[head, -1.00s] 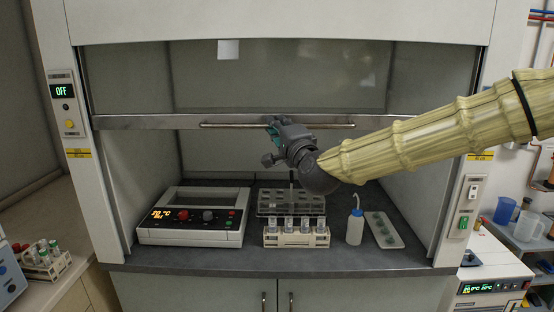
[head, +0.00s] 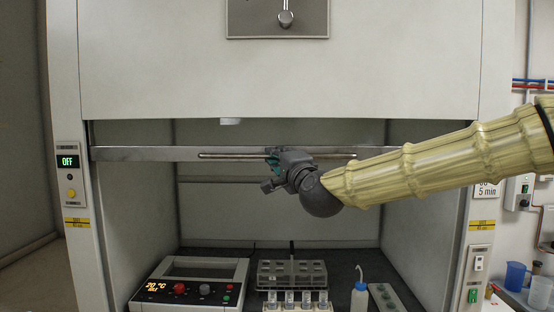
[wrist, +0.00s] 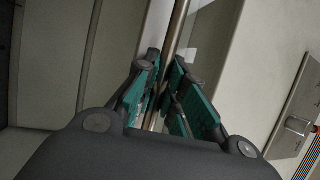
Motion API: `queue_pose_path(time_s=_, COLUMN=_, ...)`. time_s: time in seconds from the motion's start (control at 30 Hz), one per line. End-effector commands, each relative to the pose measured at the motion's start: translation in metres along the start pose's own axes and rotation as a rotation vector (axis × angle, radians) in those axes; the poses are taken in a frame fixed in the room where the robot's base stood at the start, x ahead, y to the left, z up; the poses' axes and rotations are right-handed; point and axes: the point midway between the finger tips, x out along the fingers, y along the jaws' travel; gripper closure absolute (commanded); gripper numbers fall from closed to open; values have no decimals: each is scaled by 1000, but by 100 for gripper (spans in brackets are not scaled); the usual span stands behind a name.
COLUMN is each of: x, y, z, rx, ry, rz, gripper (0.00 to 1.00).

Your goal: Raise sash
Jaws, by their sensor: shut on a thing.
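The sash's metal bottom rail (head: 135,154) spans the fume hood opening in the head view, with a long bar handle (head: 225,156) along it. In the wrist view the teal finger pads of my gripper (wrist: 168,88) stand on both sides of the metal handle bar (wrist: 176,30). The exact contact is partly hidden by the fingers.
Inside the hood stand a hotplate-like unit (head: 191,290), a rack (head: 292,274), a vial holder (head: 296,301), a wash bottle (head: 359,292) and a tray (head: 386,298). A control panel reading OFF (head: 68,162) is on the left post. Blue and clear jugs stand at right.

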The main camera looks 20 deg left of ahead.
Motion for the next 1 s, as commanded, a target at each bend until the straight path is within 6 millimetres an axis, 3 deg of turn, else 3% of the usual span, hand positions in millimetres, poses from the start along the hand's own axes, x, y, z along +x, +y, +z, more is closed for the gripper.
queue_pose_path(time_s=0.03, x=0, y=-1, z=-1, rx=0, ry=2, rz=-2, gripper=87)
queue_pose_path(time_s=0.17, x=0, y=-1, z=-1, rx=0, ry=1, rz=-1, gripper=66)
queue_pose_path(time_s=0.57, x=-5, y=0, z=0, rx=0, ry=0, rz=0, gripper=66)
queue_pose_path(time_s=0.77, x=-31, y=-1, z=-1, rx=0, ry=0, rz=0, gripper=66)
queue_pose_path(time_s=1.0, x=-76, y=0, z=-1, rx=1, ry=0, rz=-1, gripper=66)
